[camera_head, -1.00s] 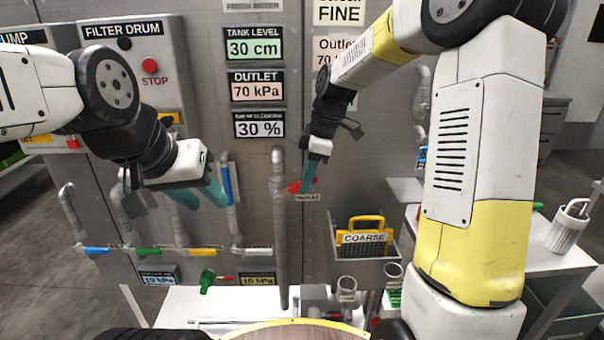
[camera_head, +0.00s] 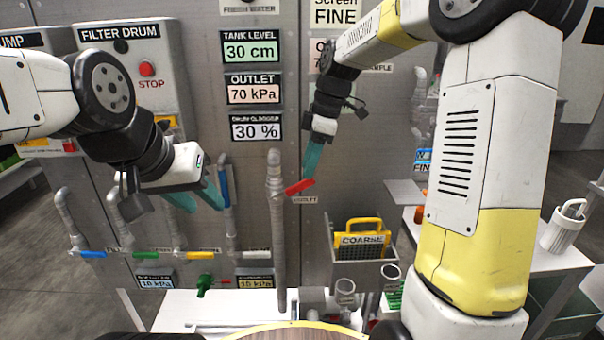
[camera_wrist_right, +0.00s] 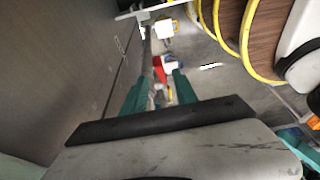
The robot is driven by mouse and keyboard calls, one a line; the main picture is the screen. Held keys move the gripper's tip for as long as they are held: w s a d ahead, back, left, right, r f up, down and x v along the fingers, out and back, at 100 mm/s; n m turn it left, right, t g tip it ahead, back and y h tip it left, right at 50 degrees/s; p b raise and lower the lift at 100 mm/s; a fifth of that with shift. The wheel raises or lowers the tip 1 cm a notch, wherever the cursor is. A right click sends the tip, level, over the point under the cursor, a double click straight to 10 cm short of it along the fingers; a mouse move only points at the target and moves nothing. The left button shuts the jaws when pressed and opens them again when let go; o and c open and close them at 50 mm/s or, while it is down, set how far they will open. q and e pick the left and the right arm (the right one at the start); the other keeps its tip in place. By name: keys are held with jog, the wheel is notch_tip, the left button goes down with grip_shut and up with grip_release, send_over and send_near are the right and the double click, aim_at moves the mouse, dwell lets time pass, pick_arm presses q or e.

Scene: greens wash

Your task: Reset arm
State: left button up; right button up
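My right gripper (camera_head: 309,176) points down just above the red outlet handle (camera_head: 299,187) on the upright grey pipe (camera_head: 276,230). In the right wrist view its two teal fingers (camera_wrist_right: 157,88) stand apart, and a red part (camera_wrist_right: 158,68) shows beyond the tips, between them. I see nothing held. My left gripper (camera_head: 198,200) hangs before the panel at left, above the row of coloured valve handles; its teal fingers are spread and look empty.
A grey basket with a yellow COARSE screen (camera_head: 363,234) hangs right of the pipe. Blue (camera_head: 92,254), green (camera_head: 145,255) and yellow (camera_head: 199,255) handles line the lower left.

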jog(key=shift+v, duration=1.2)
jog(key=shift+r, duration=0.1)
jog(key=s+d+r+m+t, duration=0.1)
jog(key=s+d+m+t, duration=0.2)
jog(key=s+m, duration=0.5)
jog(key=s+d+r+m+t, duration=0.1)
jog(key=s+d+m+t, duration=0.2)
jog(key=s+m, duration=0.6)
jog(key=shift+s+d+h, duration=0.4)
jog(key=shift+s+d, duration=0.6)
jog(key=shift+s, duration=1.45)
jog(key=shift+r, duration=0.1)
